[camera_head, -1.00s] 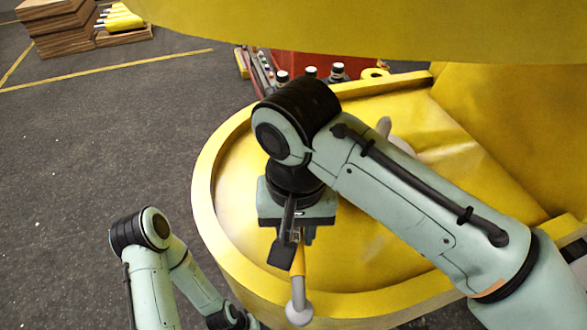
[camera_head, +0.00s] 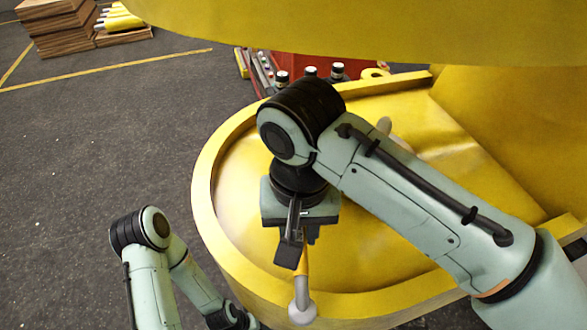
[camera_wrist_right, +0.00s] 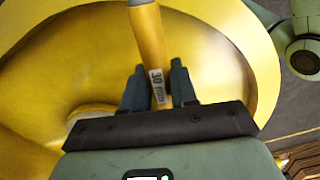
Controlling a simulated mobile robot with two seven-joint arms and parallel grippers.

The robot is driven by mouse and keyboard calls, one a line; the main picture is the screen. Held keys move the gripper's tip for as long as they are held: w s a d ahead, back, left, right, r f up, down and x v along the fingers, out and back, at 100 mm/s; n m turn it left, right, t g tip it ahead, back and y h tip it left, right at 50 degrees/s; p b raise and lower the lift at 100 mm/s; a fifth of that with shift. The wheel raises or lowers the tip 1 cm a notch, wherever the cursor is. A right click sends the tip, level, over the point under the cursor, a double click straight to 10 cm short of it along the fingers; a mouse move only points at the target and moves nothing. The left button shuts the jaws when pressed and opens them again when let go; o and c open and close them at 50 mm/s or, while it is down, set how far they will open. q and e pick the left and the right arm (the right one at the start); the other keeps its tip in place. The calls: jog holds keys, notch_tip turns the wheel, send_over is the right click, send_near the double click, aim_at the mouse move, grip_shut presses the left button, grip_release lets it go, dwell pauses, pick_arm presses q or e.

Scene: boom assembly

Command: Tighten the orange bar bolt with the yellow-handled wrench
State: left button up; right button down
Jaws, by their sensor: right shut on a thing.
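The yellow-handled wrench (camera_head: 304,262) is held in my right gripper (camera_head: 291,244). Its grey round end (camera_head: 302,312) points to the bottom of the head view, over the rim of the yellow basin-like part. In the right wrist view, the fingers of my right gripper (camera_wrist_right: 158,88) are shut on the yellow handle (camera_wrist_right: 148,35) beside its "30 mm" label. I cannot make out the orange bar bolt in either view. My left arm is at the lower left of the head view, and its gripper is out of the picture.
The round yellow structure (camera_head: 204,205) with a raised rim lies under my right arm. A large yellow beam (camera_head: 350,30) spans the top. A red case (camera_head: 310,62) with bottles stands behind. Wooden boards (camera_head: 58,30) are at the far left.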

jog(key=shift+r, duration=0.15)
jog(key=shift+r, duration=2.15)
